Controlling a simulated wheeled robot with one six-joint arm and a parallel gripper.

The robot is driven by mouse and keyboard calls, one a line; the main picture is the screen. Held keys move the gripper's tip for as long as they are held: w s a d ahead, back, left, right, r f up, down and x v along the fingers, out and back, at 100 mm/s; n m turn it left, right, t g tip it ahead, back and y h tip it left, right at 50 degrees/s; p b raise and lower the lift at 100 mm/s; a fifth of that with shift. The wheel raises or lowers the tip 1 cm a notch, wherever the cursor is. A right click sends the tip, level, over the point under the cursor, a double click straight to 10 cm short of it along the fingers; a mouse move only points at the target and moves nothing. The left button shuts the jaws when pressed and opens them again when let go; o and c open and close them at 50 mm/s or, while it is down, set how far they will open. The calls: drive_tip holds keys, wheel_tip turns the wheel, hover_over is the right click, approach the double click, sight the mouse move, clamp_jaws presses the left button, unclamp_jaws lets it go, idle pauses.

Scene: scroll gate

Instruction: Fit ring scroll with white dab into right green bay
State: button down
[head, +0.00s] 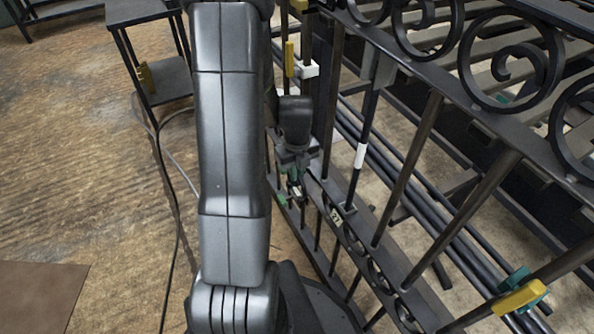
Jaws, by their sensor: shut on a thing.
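My gripper (296,178) is beside the near side of the dark metal gate (430,115), low down, just right of my arm. It is shut on a small dark piece with a white spot (296,190). The piece is mostly hidden by the gripper and arm, so I cannot make out a ring shape. Small green marks (281,200) show at the gate's lower rail beside the gripper. Which bay they belong to cannot be told. Another green part (516,282) is on the gate at the lower right.
Large scrolls (510,60) line the gate's upper band. Yellow clamps sit at the lower right (519,298) and upper left (289,58). A bar with a white band (360,155) stands mid-gate.

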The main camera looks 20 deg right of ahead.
drive_tip(key=shift+f+b, duration=0.45)
drive_tip(key=shift+f, duration=0.2)
idle(0.3)
drive_tip(key=c, duration=1.4)
unclamp_jaws()
drive_tip(key=shift+r, duration=0.1)
wheel_tip(320, 180, up, 14)
drive_tip(key=p, duration=0.4)
drive_tip(key=shift+p, duration=0.35)
drive_tip(key=shift+f, duration=0.2)
